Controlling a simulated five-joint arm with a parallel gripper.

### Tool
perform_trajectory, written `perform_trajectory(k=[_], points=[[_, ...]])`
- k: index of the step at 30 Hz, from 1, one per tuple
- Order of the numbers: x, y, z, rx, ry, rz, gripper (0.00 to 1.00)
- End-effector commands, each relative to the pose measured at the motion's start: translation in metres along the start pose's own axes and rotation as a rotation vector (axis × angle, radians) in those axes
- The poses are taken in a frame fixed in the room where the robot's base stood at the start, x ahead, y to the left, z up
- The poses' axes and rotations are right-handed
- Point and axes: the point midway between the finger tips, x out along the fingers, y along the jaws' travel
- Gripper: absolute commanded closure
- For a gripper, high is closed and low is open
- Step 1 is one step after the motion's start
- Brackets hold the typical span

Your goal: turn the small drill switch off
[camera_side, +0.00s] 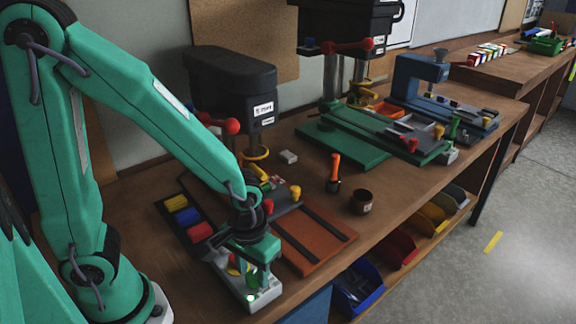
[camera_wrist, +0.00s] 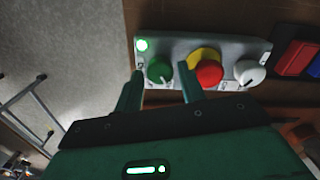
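The grey switch box (camera_wrist: 216,46) fills the upper middle of the wrist view and shows in the side view (camera_side: 238,287) at the bench's front edge. It carries a lit green lamp (camera_wrist: 142,44), a round green knob (camera_wrist: 159,72), a red mushroom button (camera_wrist: 209,74) on a yellow base and a pale grey knob (camera_wrist: 250,73). My gripper (camera_wrist: 161,80) is open, one finger on each side of the green knob. In the side view my gripper (camera_side: 250,268) is over the box and hides part of it. Finger contact with the knob cannot be told. The smaller drill press (camera_side: 232,88) stands behind.
A larger drill press (camera_side: 345,20) with a green base plate (camera_side: 342,143) stands farther back. A tray of coloured blocks (camera_side: 187,217), an orange-brown board (camera_side: 315,238), an orange-handled tool (camera_side: 335,170) and a brown cup (camera_side: 361,201) are near the box. Bins hang below the bench front.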

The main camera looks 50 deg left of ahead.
Motion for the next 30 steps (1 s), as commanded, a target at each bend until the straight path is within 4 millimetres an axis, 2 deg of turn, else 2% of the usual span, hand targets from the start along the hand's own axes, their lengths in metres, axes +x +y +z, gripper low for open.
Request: perform_trajectory(k=[13,18,30], points=[[0.0060,-0.0002,0.0003,0.000,0.000,0.000,0.60],[0.0058,-0.0002,0.0003,0.000,0.000,0.000,0.92],[0.0056,-0.0002,0.0002,0.043,0.000,0.000,0.92]])
